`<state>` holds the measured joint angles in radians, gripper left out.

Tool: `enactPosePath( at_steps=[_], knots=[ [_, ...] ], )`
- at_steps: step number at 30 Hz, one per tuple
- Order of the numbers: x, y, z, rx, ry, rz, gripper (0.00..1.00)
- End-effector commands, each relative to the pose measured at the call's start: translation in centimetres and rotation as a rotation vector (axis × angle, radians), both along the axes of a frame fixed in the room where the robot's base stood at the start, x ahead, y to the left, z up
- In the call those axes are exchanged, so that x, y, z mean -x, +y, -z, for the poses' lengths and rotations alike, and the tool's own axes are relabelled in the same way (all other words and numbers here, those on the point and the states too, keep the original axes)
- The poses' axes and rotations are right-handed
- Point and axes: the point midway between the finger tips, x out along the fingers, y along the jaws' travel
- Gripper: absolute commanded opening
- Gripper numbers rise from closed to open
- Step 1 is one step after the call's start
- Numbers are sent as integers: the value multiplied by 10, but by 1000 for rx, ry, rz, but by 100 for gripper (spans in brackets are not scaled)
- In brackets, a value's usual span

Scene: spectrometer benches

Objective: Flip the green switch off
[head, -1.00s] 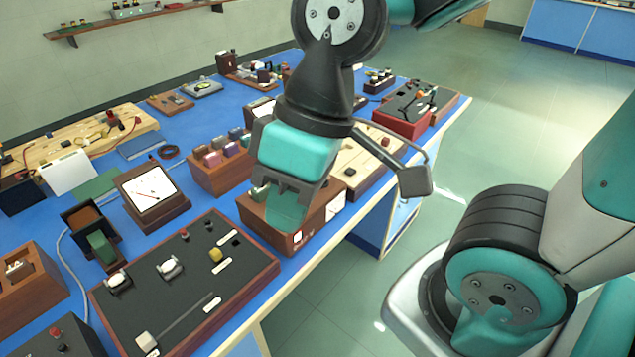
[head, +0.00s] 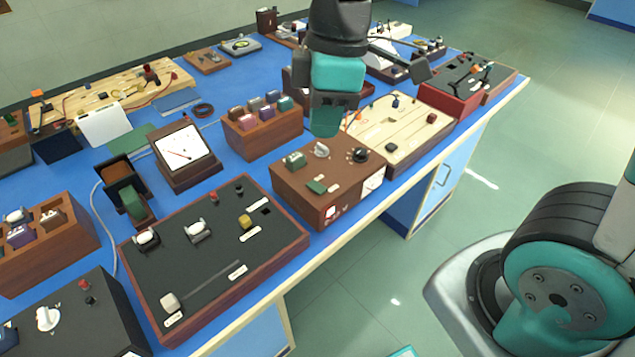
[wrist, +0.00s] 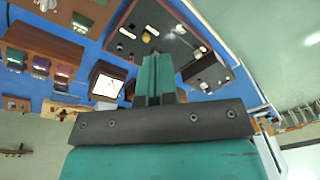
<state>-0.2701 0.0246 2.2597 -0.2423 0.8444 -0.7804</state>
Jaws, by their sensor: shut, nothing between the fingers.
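A brown wooden box (head: 345,180) with controls on top stands near the front edge of the blue bench in the head view. On its top are a small green switch (head: 295,160) at the back left and a flat green piece (head: 317,187) nearer the front. I cannot tell for sure which way the switch is set. My gripper (head: 325,125) is shut and empty, fingers pointing down, above the back part of the box and apart from the green parts. In the wrist view its teal fingers (wrist: 155,80) are together; no green switch can be made out there.
A white knob (head: 321,149) and a black knob (head: 360,155) sit on the same box. A black panel (head: 205,260) lies to its left, a block of coloured switches (head: 262,140) behind it, a pale wooden board (head: 405,125) to its right.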

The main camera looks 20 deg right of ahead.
Motion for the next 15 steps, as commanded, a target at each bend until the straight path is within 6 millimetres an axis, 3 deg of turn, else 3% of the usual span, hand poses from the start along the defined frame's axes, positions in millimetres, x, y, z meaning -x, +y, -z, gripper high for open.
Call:
enactPosePath(
  at_steps=[3, 6, 10, 15],
  knots=[
    [-45, -7, 29, 70, 8, -266, 0],
    [-71, -13, 46, 106, 24, -447, 0],
    [-90, -17, 60, 127, 43, -599, 0],
    [-97, -19, 64, 133, 50, -662, 0]
  ],
)
